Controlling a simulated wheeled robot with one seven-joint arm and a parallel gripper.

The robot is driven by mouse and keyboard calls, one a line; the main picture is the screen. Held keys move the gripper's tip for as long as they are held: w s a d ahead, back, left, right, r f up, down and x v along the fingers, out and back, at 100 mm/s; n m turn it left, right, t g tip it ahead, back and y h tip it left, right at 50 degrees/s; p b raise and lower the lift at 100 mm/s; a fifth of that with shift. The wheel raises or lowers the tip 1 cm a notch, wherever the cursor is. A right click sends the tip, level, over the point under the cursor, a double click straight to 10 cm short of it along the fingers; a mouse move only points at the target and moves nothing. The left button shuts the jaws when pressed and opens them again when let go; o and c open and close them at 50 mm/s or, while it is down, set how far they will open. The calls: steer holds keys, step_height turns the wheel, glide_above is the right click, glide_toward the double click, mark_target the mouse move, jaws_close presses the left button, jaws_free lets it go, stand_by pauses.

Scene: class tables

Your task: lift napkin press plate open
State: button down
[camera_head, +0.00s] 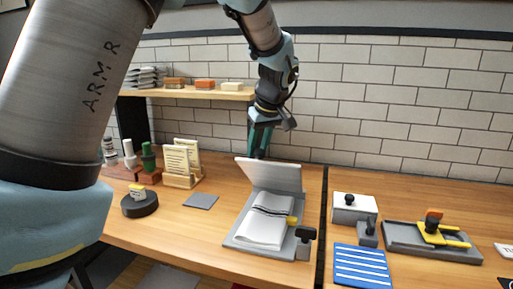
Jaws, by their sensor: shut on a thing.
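The napkin press stands on the wooden table, with its grey base (232,239) lying flat. Its light grey plate (270,175) is raised, tilted up at the back of the base.
Right of the press are a dark-knobbed white box (352,209), a blue striped mat (361,266) and a grey tray (400,238) with a yellow tool. Left are a grey square (201,201), a card holder (183,163) and a round black stand (139,206). A shelf (190,93) hangs behind.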

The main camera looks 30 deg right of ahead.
steer(key=c, duration=1)
jaws_free()
steer(key=shift+s+d+f, duration=0.1)
steer(key=shift+s+d, duration=0.3)
steer(key=shift+d, duration=0.25)
steer(key=shift+o, duration=0.9)
steer(key=shift+d+f, duration=0.1)
steer(key=o, duration=0.3)
steer(key=shift+o, duration=0.2)
steer(key=shift+w+a, duration=0.15)
steer(key=shift+a, duration=0.15)
steer(key=b+v, duration=0.2)
steer(key=v, duration=0.9)
steer(key=shift+b, duration=0.4)
